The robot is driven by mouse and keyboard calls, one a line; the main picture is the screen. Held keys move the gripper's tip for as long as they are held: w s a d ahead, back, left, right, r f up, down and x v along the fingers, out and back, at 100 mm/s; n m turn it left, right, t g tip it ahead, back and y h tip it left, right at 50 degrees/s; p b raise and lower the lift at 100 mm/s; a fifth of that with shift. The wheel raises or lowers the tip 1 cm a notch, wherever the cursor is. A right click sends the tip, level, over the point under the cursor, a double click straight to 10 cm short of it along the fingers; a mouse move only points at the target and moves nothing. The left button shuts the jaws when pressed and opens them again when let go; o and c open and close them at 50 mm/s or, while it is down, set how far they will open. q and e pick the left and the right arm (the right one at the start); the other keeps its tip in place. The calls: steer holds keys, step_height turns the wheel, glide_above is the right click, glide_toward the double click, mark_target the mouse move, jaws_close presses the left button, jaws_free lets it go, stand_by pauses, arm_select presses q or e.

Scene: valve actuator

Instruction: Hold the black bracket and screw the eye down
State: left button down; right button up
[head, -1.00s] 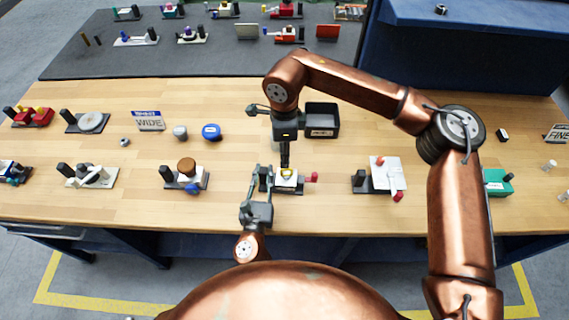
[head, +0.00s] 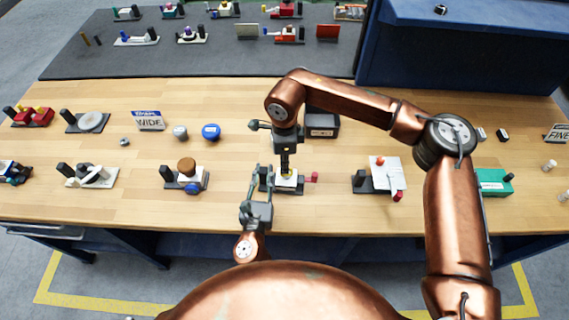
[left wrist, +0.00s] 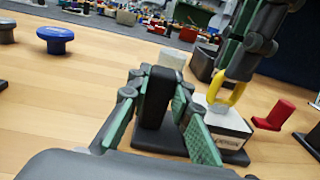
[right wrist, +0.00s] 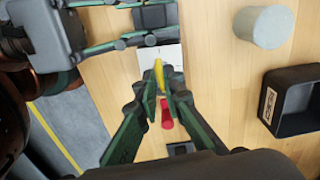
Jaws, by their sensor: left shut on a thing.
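The black bracket (left wrist: 157,97) is an upright dark post on a base plate. My left gripper (left wrist: 155,105) is shut on it, one green-padded finger on each side; it also shows in the head view (head: 263,182). The yellow eye (left wrist: 226,94) stands upright on a white block (left wrist: 216,119) beside the bracket. My right gripper (right wrist: 161,85) points down over the eye from above. In the right wrist view the eye (right wrist: 158,67) sits between its narrowly spaced fingertips; I cannot tell whether both pads press on it. The eye's lower end is hidden.
A bracket with a white plate (head: 386,175) is further right. Bare wood lies between.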

arm_select(q)
steer(key=shift+f, duration=0.2)
arm_select(e)
jaws_close()
steer(key=shift+m, duration=0.8)
steer(key=o, duration=0.5)
jaws_free()
steer(key=shift+o, duration=0.2)
step_height(320, 180, up, 12)
arm_select(q)
steer(key=c, duration=1.7)
jaws_free()
steer(key=shift+r, duration=0.15)
